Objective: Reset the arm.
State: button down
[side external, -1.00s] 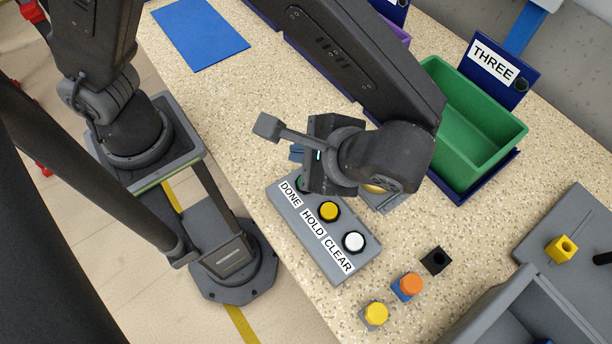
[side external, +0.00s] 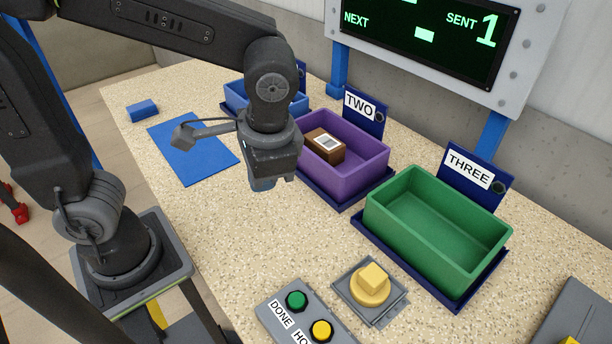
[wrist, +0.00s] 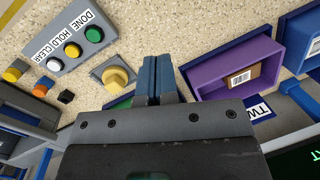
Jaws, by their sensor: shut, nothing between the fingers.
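My gripper (side external: 263,184) hangs above the counter, in front of the purple bin, with its fingers pointing down. In the wrist view my gripper (wrist: 158,75) shows two blue fingers pressed together with nothing between them. The button panel (side external: 268,312) has a green DONE button (side external: 297,299) and a yellow HOLD button (side external: 320,331); the wrist view also shows a white CLEAR button (wrist: 54,63). The gripper is apart from the panel and the bins.
The purple bin (side external: 365,178) marked TWO holds a brown box (side external: 324,146). The green bin (side external: 440,240) marked THREE is empty. A yellow knob (side external: 371,284) sits on a grey plate. A blue mat (side external: 205,165) and blue block (side external: 142,110) lie left. The screen (side external: 424,35) reads SENT 1.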

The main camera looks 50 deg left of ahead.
jog(key=s+a+r+n+t+h, duration=0.2)
jog(key=a+t, duration=0.4)
jog(key=a, duration=0.3)
jog(key=shift+s+r+n, duration=0.2)
jog(key=shift+r+n, duration=0.5)
jog(key=shift+r, duration=0.35)
